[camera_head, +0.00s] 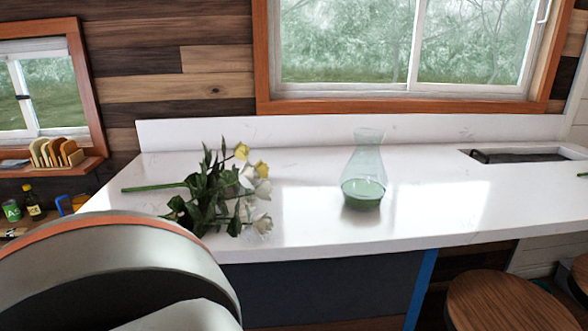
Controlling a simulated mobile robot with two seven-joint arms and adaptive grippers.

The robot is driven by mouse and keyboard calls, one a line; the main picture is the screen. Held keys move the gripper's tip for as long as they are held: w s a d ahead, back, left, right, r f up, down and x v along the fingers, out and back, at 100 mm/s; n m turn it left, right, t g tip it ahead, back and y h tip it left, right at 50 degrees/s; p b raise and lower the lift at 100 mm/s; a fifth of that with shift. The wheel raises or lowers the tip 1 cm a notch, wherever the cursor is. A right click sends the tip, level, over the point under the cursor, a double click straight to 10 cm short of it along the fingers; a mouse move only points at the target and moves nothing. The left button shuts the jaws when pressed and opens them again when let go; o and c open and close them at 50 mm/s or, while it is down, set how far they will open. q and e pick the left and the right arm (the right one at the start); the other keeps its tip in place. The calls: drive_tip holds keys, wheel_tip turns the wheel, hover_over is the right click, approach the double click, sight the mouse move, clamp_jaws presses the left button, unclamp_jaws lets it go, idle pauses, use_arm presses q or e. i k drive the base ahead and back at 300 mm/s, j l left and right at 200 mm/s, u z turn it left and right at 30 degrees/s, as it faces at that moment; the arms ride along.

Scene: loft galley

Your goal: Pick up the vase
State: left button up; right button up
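A clear glass vase (364,172) with green liquid in its bottom stands upright on the white counter (300,230), right of the middle of the view. It has a wide base, a narrow neck and a flared rim. A large rounded grey part of my own arm with an orange band fills the lower left. Neither of my grippers shows, so nothing is seen touching the vase.
A bunch of white and yellow flowers (212,190) lies on the counter left of the vase. A sink (515,156) is set in at the right. Bare counter surrounds the vase. Wooden stools (510,303) stand in front at the lower right.

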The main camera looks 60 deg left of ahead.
sight(364, 182)
drive_tip(key=u, duration=1.3)
drive_tip(key=l+z, duration=0.1)
drive_tip(key=l, duration=0.2)
